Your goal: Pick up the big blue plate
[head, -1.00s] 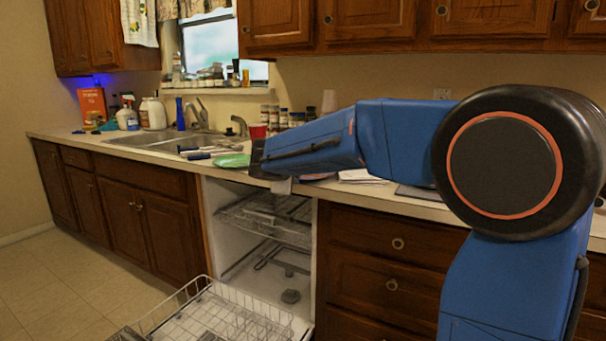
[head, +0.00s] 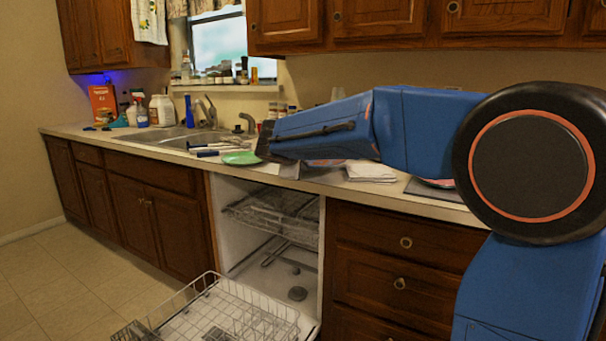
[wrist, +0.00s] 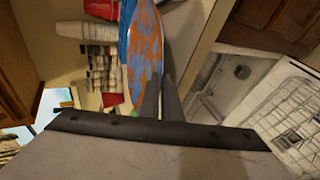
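A large plate (wrist: 146,50) with a blue and orange pattern shows in the wrist view, seen at a steep slant over the counter. My gripper (wrist: 162,76) has its two dark fingers close together at the plate's lower right edge. The left finger overlaps the plate in the picture; I cannot tell whether the rim is between the fingers. In the head view my arm hides most of this area, and only a pinkish patch (head: 326,162) shows below it on the counter. The fingertips are hidden there.
A green plate (head: 242,158) and utensils (head: 208,149) lie left of my arm, beside the sink (head: 165,138). White papers (head: 370,171) lie to the right. A red cup (wrist: 112,99) and jars (wrist: 102,68) stand at the back. The dishwasher rack (head: 225,315) is pulled out below.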

